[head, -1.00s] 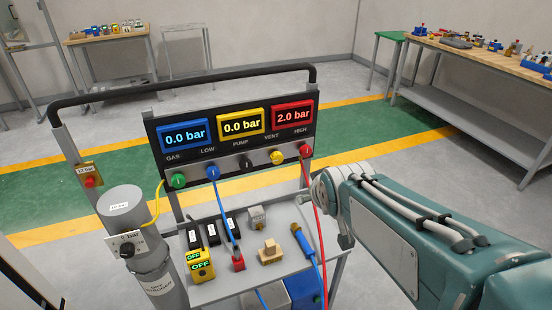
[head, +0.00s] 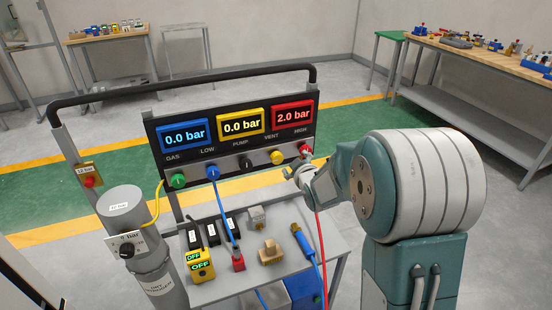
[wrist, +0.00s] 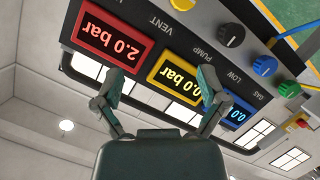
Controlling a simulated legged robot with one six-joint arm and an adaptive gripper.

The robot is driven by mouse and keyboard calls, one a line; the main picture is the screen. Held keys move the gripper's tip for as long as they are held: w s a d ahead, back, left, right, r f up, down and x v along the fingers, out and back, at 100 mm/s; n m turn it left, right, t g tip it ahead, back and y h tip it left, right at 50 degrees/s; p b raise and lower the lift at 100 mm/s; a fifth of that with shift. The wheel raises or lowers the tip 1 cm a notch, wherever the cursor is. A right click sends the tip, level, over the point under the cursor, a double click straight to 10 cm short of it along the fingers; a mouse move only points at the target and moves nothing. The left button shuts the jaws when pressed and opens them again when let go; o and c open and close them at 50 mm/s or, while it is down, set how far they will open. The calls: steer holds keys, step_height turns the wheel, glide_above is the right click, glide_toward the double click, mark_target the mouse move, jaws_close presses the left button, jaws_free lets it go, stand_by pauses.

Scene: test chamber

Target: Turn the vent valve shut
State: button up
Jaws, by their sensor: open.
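The vent valve is a yellow knob (head: 277,157) on the panel under the VENT label, between the black pump knob (head: 246,162) and the red high knob (head: 305,150). In the wrist view, upside down, the yellow knob (wrist: 182,4) is cut by the top edge. My gripper (wrist: 160,80) is open and empty, its two fingers spread in front of the displays. In the head view my gripper (head: 302,176) is at the panel's lower right, right of and below the yellow knob and apart from it. My arm partly hides its fingers there.
A red hose (head: 321,240) hangs below my gripper. A grey cylinder (head: 135,240) stands left of the cart shelf (head: 335,243).

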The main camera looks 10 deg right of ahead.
mark_target(278, 160)
steer(key=w+f+n+t+y, duration=0.2)
steer(key=w+f+n+t, duration=0.15)
steer(key=f, duration=0.55)
steer(key=shift+m+g, duration=0.25)
steer(key=shift+g, duration=0.1)
steer(key=w+a, duration=0.1)
steer(key=w, duration=0.2)
steer(key=w+a, duration=0.1)
steer(key=w, duration=0.3)
steer(key=w+a, duration=0.1)
steer(key=w, duration=0.3)
steer(key=shift+w+r, duration=0.15)
steer(key=shift+d, duration=0.1)
steer(key=c, duration=1.1)
